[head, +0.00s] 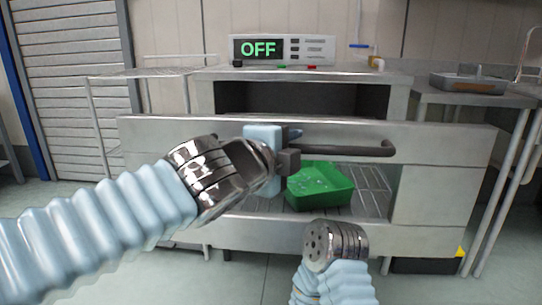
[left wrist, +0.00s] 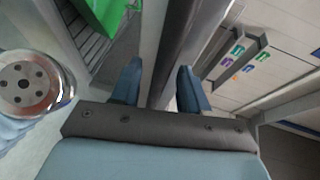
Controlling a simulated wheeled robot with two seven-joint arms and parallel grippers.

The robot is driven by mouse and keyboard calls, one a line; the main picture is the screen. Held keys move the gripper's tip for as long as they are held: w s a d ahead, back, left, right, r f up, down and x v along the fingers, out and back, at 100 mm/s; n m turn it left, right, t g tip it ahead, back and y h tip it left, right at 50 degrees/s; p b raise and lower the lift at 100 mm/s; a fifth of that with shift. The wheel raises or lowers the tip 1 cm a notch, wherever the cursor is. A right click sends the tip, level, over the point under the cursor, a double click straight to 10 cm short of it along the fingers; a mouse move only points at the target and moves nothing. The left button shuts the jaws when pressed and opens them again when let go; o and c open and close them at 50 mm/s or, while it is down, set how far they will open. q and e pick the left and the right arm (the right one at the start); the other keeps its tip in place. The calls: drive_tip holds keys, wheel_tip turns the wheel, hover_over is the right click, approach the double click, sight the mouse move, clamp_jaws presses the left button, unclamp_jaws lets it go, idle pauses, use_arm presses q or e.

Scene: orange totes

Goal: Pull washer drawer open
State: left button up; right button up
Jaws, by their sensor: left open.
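The washer (head: 300,80) is a steel machine with an "OFF" display on top. Its wide front panel (head: 440,140) bears a dark horizontal bar handle (head: 345,149), which also shows in the left wrist view (left wrist: 178,40). My left gripper (head: 292,147) is at the handle's left end. In the left wrist view its two blue fingers (left wrist: 158,85) are apart, with the dark bar running between their tips. I cannot tell whether they touch it. My right arm ends in a metal flange at the lower middle of the head view; no right gripper fingers show.
A green tray (head: 320,186) sits on a wire rack (head: 371,190) below the handle. A wire shelf (head: 150,73) stands left; a steel table (head: 470,97) with a metal pan (head: 467,83) stands right. Open floor shows in front.

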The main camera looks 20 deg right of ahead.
use_arm(q)
drive_tip(key=p+v, duration=0.2)
drive_tip(key=v, duration=1)
drive_tip(key=shift+a, duration=0.15)
drive_tip(key=shift+s+r, duration=0.1)
